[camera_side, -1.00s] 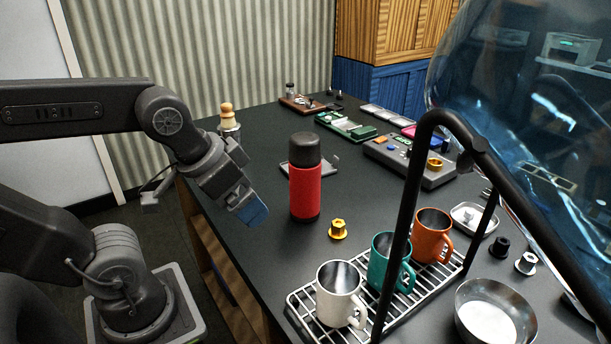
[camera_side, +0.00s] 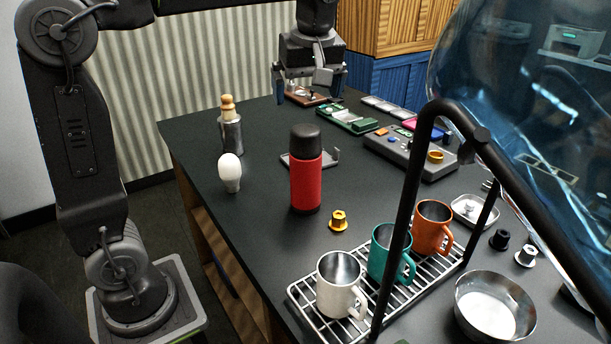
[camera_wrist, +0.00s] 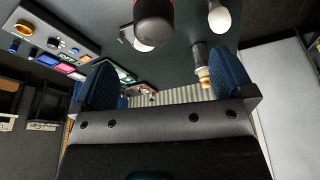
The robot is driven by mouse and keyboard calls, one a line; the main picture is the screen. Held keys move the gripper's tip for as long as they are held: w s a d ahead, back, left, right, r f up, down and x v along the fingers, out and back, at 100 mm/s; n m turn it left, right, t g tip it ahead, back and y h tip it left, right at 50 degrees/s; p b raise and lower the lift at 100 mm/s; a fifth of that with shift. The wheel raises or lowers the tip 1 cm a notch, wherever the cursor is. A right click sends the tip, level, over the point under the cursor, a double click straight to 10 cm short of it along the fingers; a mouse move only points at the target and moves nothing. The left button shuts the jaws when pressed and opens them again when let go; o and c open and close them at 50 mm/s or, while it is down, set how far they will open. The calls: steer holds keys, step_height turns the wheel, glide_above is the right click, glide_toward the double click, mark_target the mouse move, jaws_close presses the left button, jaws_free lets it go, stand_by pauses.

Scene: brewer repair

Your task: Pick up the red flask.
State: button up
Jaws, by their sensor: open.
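The red flask (camera_side: 306,184) stands upright on the dark table in the side view, with a black cap on top. Its dark cap end also shows at the top of the wrist view (camera_wrist: 154,22). My gripper (camera_side: 309,92) is raised above the far part of the table, behind the flask and well clear of it. Its blue-padded fingers point down and are spread apart with nothing between them. In the wrist view the two fingers of my gripper (camera_wrist: 165,88) show wide apart.
A white bulb (camera_side: 230,172) and a metal grinder with a wooden top (camera_side: 230,130) stand left of the flask. A gold nut (camera_side: 338,221) lies in front of it. Several mugs stand on a wire rack (camera_side: 301,294) at the right. A black frame (camera_side: 411,190) rises beside them.

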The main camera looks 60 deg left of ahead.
mark_target(306, 129)
steer(key=w+a+f+n, duration=0.1)
steer(key=f, duration=0.3)
steer(key=a+f, duration=0.2)
steer(key=f, duration=0.2)
steer(key=w+a+f+n, duration=0.1)
steer(key=a+f, duration=0.1)
steer(key=f, duration=0.3)
steer(key=shift+w+a+n+g, duration=0.1)
steer(key=shift+w+n+g, duration=0.2)
steer(key=shift+w+g, duration=0.1)
steer(key=shift+c, duration=0.5)
steer(key=shift+r, duration=0.1)
steer(key=c, duration=1.4)
steer(key=shift+r, duration=0.1)
